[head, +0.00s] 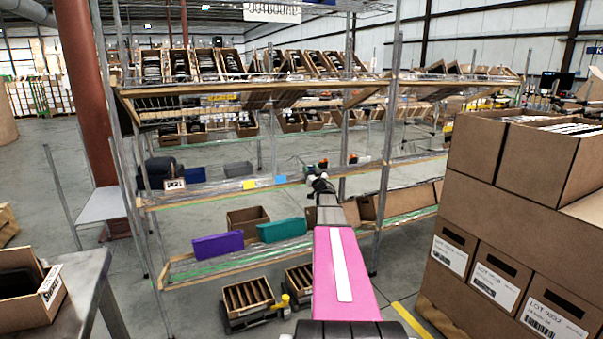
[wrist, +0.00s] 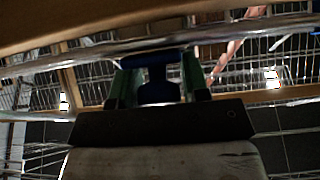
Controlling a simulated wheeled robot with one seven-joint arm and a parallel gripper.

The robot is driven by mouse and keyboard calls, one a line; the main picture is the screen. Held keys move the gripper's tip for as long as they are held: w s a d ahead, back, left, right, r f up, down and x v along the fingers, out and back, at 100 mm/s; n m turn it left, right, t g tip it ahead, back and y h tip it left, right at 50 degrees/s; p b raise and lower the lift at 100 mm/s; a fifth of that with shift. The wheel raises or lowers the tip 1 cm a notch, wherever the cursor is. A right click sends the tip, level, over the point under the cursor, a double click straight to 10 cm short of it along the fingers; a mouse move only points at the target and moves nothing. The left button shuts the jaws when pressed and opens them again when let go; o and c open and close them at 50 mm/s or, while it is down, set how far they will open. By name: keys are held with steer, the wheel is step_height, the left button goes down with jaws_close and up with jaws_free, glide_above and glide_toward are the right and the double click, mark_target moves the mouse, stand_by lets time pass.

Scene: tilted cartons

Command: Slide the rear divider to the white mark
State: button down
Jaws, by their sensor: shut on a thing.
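My gripper (head: 321,183) reaches to the wire rack's middle shelf in the head view; it is small there and its fingers are hard to make out. In the wrist view my gripper (wrist: 158,76) has green fingers on both sides of a dark blue piece (wrist: 158,92) and is shut on it. This blue piece seems to be part of the divider; the rest of it is hidden, so I cannot tell its full shape or whether it is the rear one. I cannot make out the white mark in either view.
The wire rack (head: 388,130) has tilted cartons (head: 205,65) along its top shelf. Purple (head: 217,245) and teal (head: 283,229) bins stand on the low shelf. Stacked cartons (head: 515,215) crowd the right; a grey table (head: 85,275) is at left. Brown boards cross the wrist view closely.

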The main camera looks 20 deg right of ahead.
steer(key=shift+d, duration=0.4)
steer(key=c, duration=0.8)
jaws_free()
steer(key=shift+d, duration=0.1)
steer(key=shift+s, duration=0.1)
steer(key=shift+s+f, duration=0.1)
steer(key=shift+s, duration=0.15)
steer(key=v, duration=1)
steer(key=shift+f, duration=0.1)
